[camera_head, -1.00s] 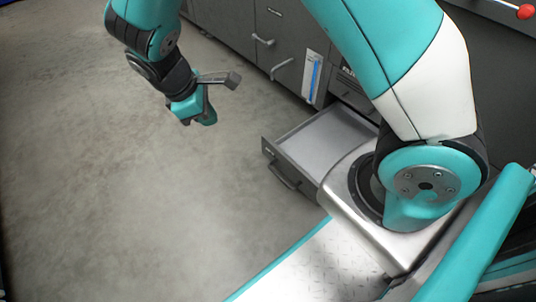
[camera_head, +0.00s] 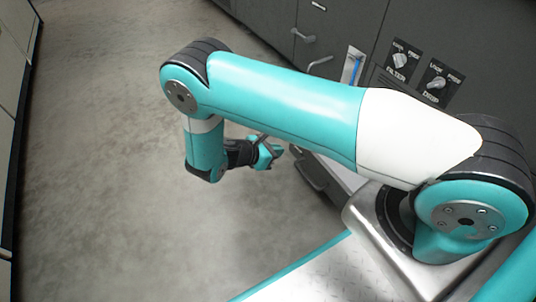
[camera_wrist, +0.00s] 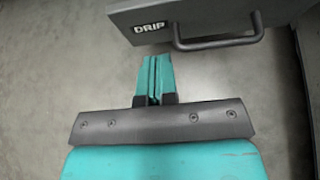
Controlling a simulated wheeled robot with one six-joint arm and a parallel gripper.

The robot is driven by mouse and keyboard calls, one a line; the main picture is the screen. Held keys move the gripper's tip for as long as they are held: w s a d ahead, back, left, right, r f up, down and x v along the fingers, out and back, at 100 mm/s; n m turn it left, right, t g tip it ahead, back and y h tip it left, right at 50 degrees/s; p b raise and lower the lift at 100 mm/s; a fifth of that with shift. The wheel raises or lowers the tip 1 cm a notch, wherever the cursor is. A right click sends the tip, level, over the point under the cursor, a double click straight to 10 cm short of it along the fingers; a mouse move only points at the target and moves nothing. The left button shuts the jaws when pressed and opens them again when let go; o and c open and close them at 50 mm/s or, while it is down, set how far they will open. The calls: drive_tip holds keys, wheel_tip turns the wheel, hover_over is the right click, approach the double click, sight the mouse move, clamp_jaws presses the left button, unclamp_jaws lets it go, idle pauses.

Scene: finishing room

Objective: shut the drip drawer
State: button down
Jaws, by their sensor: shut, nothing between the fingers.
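The drip drawer (camera_wrist: 225,18) shows in the wrist view as a dark grey front with a "DRIP" label and a bar handle (camera_wrist: 218,43). In the head view the drawer (camera_head: 322,178) stands pulled out from the cabinet, its light inside partly hidden behind my arm. My gripper (camera_wrist: 155,78) is shut and empty, with its teal fingertips a little short of the drawer front and left of the handle in the wrist view. In the head view my gripper (camera_head: 276,152) is just left of the drawer front. I cannot tell whether it touches.
Dark grey cabinets (camera_head: 345,25) with bar handles run along the back. Two knobs, one labelled FILTER (camera_head: 399,60), sit on a panel above the drawer. A blue strip on a white plate (camera_head: 353,68) is left of them. The concrete floor (camera_head: 110,150) is clear.

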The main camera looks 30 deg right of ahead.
drive_tip(key=d+f+b, duration=0.2)
drive_tip(key=d+b, duration=0.1)
drive_tip(key=d, duration=0.4)
drive_tip(key=shift+w+d, duration=0.15)
drive_tip(key=shift+d, duration=0.05)
drive_tip(key=shift+d, duration=0.1)
